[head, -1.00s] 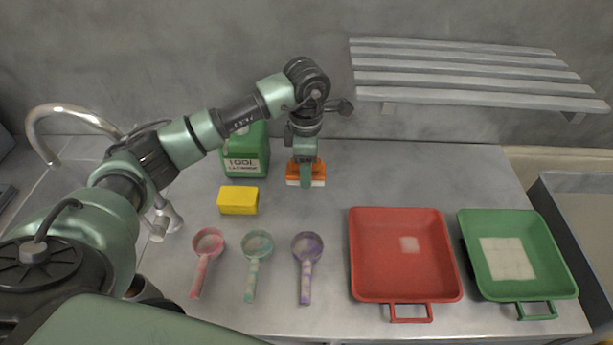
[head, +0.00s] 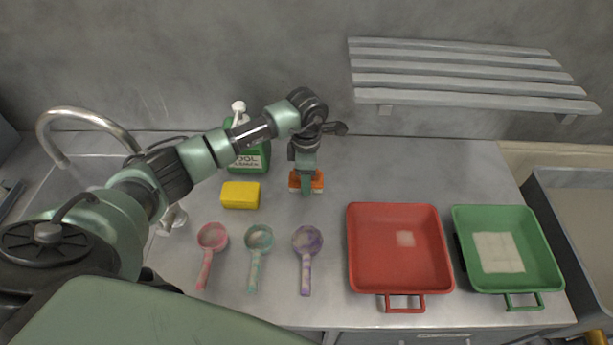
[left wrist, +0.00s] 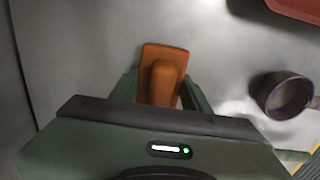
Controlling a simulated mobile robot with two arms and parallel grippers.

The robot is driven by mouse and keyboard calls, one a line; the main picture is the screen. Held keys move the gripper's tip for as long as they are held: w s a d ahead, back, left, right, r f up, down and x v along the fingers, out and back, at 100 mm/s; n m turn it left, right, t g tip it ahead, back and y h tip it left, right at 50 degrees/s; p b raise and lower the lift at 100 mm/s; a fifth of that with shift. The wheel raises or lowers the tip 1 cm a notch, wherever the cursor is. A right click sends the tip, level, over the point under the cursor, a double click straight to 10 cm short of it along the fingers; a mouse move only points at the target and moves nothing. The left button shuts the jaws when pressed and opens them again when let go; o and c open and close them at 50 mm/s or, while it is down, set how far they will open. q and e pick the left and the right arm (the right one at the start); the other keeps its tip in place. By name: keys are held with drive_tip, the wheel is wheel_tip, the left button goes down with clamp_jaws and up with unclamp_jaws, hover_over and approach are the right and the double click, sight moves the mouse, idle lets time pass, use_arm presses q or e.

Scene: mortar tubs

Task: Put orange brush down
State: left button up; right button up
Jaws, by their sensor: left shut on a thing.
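The orange brush (head: 317,181) is at the back middle of the metal counter, with a pale strip along its lower edge. My left gripper (head: 306,186) points down at it and is shut on it. In the left wrist view the brush (left wrist: 164,75) shows its orange back and raised grip between the fingers of my left gripper (left wrist: 165,95). The brush looks at or very near the counter top; I cannot tell if it touches. My right gripper is not in view.
A yellow sponge (head: 240,195) and a green cleaner bottle (head: 250,158) stand left of the brush. Pink (head: 211,238), teal (head: 258,240) and purple (head: 307,242) scoops lie in front. Red (head: 375,260) and green (head: 535,270) tubs are at right. A slatted shelf (head: 460,78) hangs above.

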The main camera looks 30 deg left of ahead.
use_arm(q)
drive_tip(key=shift+f, duration=0.25)
drive_tip(key=o, duration=1.3)
drive_tip(key=shift+r, duration=0.1)
drive_tip(key=shift+r, duration=0.15)
drive_tip(key=shift+r, duration=0.2)
wheel_tip(320, 180, up, 6)
drive_tip(key=shift+r+b, duration=0.15)
drive_tip(key=shift+b, duration=0.8)
drive_tip(key=shift+r, duration=0.4)
